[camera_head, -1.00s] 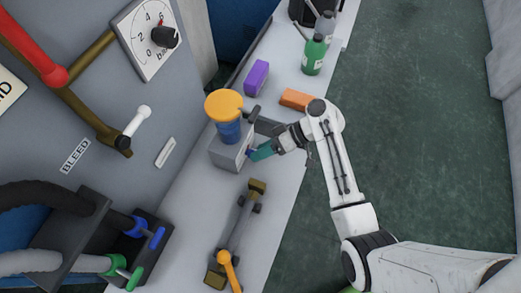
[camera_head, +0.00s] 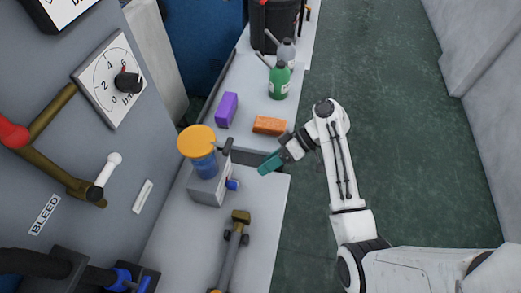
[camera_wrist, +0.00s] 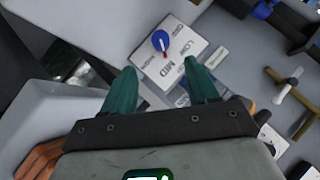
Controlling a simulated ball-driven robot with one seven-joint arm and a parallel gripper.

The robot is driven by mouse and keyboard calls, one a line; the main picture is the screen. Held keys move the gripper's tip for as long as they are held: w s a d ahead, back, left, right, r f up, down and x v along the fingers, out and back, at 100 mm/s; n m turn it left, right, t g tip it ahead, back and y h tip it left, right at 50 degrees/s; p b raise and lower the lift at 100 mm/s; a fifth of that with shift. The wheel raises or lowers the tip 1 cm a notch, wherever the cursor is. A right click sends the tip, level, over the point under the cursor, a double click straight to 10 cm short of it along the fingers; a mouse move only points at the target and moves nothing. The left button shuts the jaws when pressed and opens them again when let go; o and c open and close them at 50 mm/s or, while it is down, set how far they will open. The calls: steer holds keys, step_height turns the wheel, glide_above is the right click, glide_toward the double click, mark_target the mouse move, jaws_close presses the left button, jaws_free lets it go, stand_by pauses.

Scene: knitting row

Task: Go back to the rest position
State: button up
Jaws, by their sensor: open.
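My gripper (camera_head: 268,163) has teal fingers and is over the edge of the grey bench, right of a grey box (camera_head: 208,190) with a blue cylinder (camera_head: 203,165) and an orange-yellow cap (camera_head: 196,141). A gap shows between it and the blue knob (camera_head: 233,184) on the box's side. In the wrist view my gripper (camera_wrist: 163,78) has its two fingers spread with nothing between them. Beyond them is a blue knob with a red pointer (camera_wrist: 161,42) on a white plate marked LOW and MED (camera_wrist: 178,64).
An orange block (camera_head: 269,125), a purple block (camera_head: 226,110) and a green bottle (camera_head: 279,80) stand on the bench behind my gripper. A brass-ended bar (camera_head: 233,245) lies in front. A panel with a dial (camera_head: 112,80) is at left. The green floor at right is clear.

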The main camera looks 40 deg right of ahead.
steer(key=s+f+h, duration=0.1)
steer(key=s, duration=0.2)
steer(key=s+a+f+m+g+h, duration=0.1)
steer(key=s+f+h, duration=0.1)
steer(key=s, duration=0.1)
steer(key=s+a+f+g+h, duration=0.1)
steer(key=s+f, duration=0.1)
steer(key=s, duration=0.1)
steer(key=shift+m, duration=0.4)
steer(key=s+r+m+g+h, duration=0.1)
steer(key=s+r+m+h, duration=0.1)
steer(key=s+h, duration=0.4)
steer(key=s+d+r, duration=0.1)
steer(key=s, duration=0.4)
steer(key=shift+r+h, duration=0.25)
steer(key=shift+h, duration=0.15)
